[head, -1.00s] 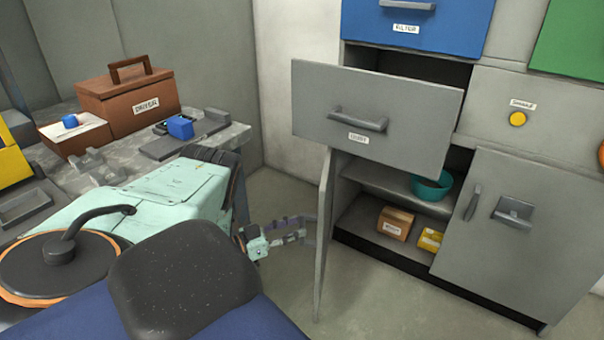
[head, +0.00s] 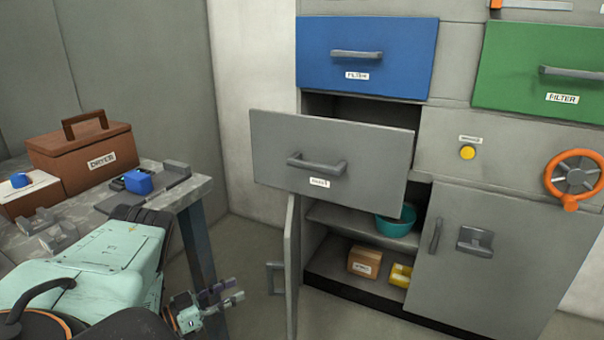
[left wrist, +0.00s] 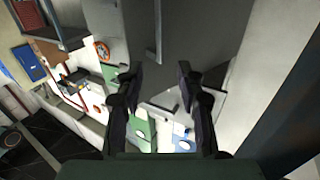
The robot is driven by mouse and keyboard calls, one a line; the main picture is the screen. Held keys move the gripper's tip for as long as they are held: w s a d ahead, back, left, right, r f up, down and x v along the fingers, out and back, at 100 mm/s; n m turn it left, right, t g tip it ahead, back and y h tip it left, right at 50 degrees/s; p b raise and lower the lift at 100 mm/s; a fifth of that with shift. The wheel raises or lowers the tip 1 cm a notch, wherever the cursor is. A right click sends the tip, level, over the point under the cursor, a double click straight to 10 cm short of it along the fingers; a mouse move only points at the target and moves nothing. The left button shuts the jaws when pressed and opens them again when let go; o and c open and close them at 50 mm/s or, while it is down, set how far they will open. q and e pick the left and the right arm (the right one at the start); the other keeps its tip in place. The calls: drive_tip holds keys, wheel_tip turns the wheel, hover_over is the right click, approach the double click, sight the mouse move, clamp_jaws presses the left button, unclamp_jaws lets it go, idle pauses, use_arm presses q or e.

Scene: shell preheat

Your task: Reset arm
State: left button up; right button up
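My left gripper (head: 232,293) shows low in the head view, to the left of the open lower cabinet door (head: 292,265). A gap lies between it and the door's handle (head: 274,279). In the left wrist view the two dark fingers of my left gripper (left wrist: 160,85) stand wide apart with nothing held between them. My right gripper is in neither view.
A grey drawer (head: 372,160) stands pulled out above the open shelf. The shelf holds a teal bowl (head: 395,225), a brown box (head: 364,262) and a yellow box (head: 400,275). A bench (head: 195,188) with a brown toolbox (head: 70,152) stands at left.

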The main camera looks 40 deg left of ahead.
use_arm(q)
drive_tip(key=shift+f, duration=0.1)
wheel_tip(320, 180, down, 6)
drive_tip(key=s+a+n+g+y, duration=0.2)
drive_tip(key=y, duration=0.2)
drive_tip(key=s+d+f+n+g+y+p, duration=0.1)
drive_tip(key=s+d+f+n+g+y, duration=0.2)
drive_tip(key=d+f+g, duration=0.4)
drive_tip(key=s+d+f+n+g+h+p, duration=0.1)
drive_tip(key=s+d, duration=0.2)
drive_tip(key=d, duration=0.2)
drive_tip(key=s+d+g+h, duration=0.1)
drive_tip(key=s+d, duration=0.2)
drive_tip(key=d, duration=0.2)
drive_tip(key=s+d+r+g+h+p, duration=0.1)
drive_tip(key=s+d+r+g, duration=0.25)
drive_tip(key=d, duration=0.25)
drive_tip(key=s+d+r+g+p, duration=0.2)
drive_tip(key=s+d+r, duration=0.2)
drive_tip(key=s+d, duration=0.15)
drive_tip(key=d+r+m+p, duration=0.2)
drive_tip(key=d+r, duration=0.1)
drive_tip(key=r, duration=0.6)
drive_tip(key=shift+w+d+r+m+g+y, duration=0.2)
drive_tip(key=shift+w+d+m+g+y, duration=0.15)
drive_tip(key=shift+g, duration=0.1)
